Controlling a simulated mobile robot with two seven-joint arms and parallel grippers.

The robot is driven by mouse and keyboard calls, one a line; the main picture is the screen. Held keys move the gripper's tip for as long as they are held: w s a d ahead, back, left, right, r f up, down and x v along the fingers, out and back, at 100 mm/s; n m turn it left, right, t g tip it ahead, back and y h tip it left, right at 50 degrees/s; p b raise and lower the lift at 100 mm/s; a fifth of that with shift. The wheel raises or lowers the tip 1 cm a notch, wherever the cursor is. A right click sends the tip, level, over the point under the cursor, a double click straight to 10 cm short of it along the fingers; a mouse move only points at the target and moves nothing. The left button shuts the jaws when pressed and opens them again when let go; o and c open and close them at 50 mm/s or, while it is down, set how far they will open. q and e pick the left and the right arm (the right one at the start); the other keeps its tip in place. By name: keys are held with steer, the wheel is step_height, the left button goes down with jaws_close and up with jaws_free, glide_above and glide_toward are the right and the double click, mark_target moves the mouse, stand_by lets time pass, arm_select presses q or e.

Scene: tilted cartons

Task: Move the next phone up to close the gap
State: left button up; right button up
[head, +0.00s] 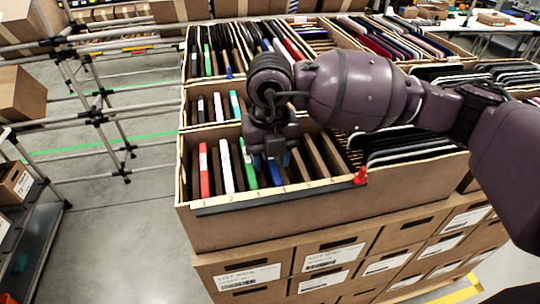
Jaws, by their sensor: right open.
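The front carton (270,233) holds a row of upright, slightly tilted phones. From the left they include a red phone (204,172), a white phone (226,166), a green phone (248,165) and a blue phone (274,173). A dark phone (239,165) stands between the white and green ones. To the right are brown slabs or dividers (315,157). My right gripper (271,157) is open and points down into this row, over the blue phone. Its fingers partly hide the phone tops, and I cannot tell whether they touch. My left gripper is not in view.
More filled cartons stand behind and to the right. A red clip (360,176) sits on the front carton's rim. Labelled boxes (330,257) are stacked below. A metal pipe rack (95,115) stands at the left, with clear floor (115,230) between.

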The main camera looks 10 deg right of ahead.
step_height(320, 180, up, 11)
stand_by(0.6)
step_height(320, 180, up, 7)
steer(key=p, duration=0.3)
stand_by(0.6)
steer(key=shift+f, duration=0.1)
